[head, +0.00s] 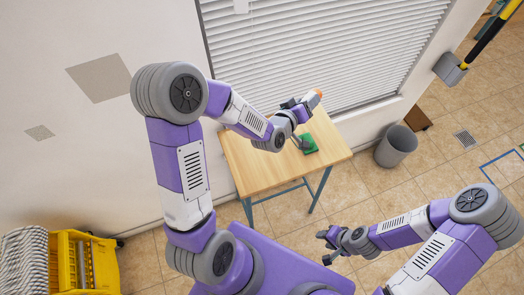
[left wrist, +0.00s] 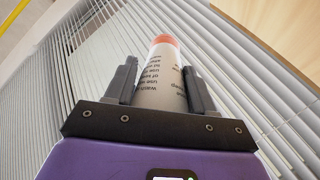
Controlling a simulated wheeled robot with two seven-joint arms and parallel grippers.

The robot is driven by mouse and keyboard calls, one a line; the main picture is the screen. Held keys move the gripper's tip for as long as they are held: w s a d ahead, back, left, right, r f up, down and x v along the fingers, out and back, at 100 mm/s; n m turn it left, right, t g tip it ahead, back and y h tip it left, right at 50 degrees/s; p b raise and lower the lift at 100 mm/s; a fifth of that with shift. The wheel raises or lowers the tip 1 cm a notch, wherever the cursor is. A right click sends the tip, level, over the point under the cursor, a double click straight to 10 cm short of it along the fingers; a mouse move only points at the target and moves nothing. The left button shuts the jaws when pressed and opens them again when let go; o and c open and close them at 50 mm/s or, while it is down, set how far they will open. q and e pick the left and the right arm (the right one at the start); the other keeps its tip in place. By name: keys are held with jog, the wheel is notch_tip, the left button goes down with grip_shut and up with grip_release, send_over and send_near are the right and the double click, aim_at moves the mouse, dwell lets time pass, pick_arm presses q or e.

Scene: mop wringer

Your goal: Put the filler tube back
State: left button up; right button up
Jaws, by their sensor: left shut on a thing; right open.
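The filler tube (left wrist: 162,72) is a pale grey-white tube with dark printed text and an orange end. My left gripper (left wrist: 160,88) is shut on it, with one finger on each side and the orange end pointing away from the wrist. In the head view, the tube's orange end (head: 318,93) shows past my left gripper (head: 304,104), which is over the far right part of the wooden table (head: 255,172). The tube's lower part is hidden by the gripper. My right gripper (head: 325,246) is open and empty, in front of the table and well apart from it.
A small green item (head: 309,145) lies on the table, partly hidden by my left arm. A window with white blinds (head: 330,45) is behind the table. A grey bin (head: 396,146) stands to its right. A yellow mop wringer (head: 88,265) is at lower left. The table's front left is clear.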

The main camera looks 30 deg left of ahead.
pick_arm(q)
jog(key=s+a+r+n+g+y+p, duration=0.1)
jog(key=s+a+g+p, duration=0.3)
jog(key=s+g, duration=0.35)
jog(key=s+a+n+g+y+p, duration=0.1)
jog(key=s+a+g+p, duration=0.25)
jog(key=s+g, duration=0.4)
jog(key=shift+t, duration=0.6)
jog(key=f+b, duration=0.1)
jog(key=f, duration=0.2)
jog(key=s+f+b, duration=0.1)
jog(key=f, duration=0.2)
jog(key=s+f+b, duration=0.1)
jog(key=f, duration=0.2)
jog(key=shift+a+f, duration=0.2)
jog(key=shift+f, duration=0.05)
jog(key=shift+c, duration=0.5)
jog(key=o, duration=1.2)
pick_arm(e)
jog(key=r, duration=0.3)
jog(key=s+r, duration=0.1)
jog(key=r, duration=0.1)
jog(key=shift+r, duration=0.3)
pick_arm(q)
jog(key=shift+r, duration=0.2)
